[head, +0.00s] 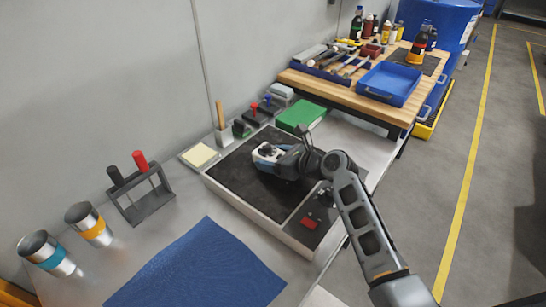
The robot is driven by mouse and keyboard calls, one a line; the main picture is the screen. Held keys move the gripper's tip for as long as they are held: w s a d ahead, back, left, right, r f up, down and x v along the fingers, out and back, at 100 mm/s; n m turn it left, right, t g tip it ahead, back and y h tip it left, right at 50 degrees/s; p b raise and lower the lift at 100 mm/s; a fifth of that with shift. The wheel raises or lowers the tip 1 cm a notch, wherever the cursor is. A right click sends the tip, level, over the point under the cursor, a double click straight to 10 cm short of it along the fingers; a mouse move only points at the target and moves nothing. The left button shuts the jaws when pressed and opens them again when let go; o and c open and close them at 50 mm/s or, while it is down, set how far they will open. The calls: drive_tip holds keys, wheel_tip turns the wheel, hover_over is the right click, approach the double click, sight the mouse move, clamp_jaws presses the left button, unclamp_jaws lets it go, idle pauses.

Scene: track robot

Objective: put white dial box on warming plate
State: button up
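The white dial box (264,150) is a small white block with a dark dial and some blue low on its side. It appears over the warming plate (235,178), a wide dark-topped slab with pale sides on the grey bench. I cannot tell whether the box touches the plate's surface. My gripper (277,158) reaches in from the right and is right at the box, against or around its right side. Its fingertips are largely hidden, so I cannot see whether they are closed on the box.
A red switch (310,222) sits on the plate's front right end. A green book-like block (300,116), a notepad (200,156), a black rack (141,193), two metal cups (90,224) and a blue mat (200,268) surround it. A wooden bench (340,88) holds a blue tray (389,82).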

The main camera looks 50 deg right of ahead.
drive_tip(key=o, duration=0.4)
drive_tip(key=shift+c, duration=0.2)
drive_tip(key=shift+r, duration=0.15)
drive_tip(key=v, duration=1.2)
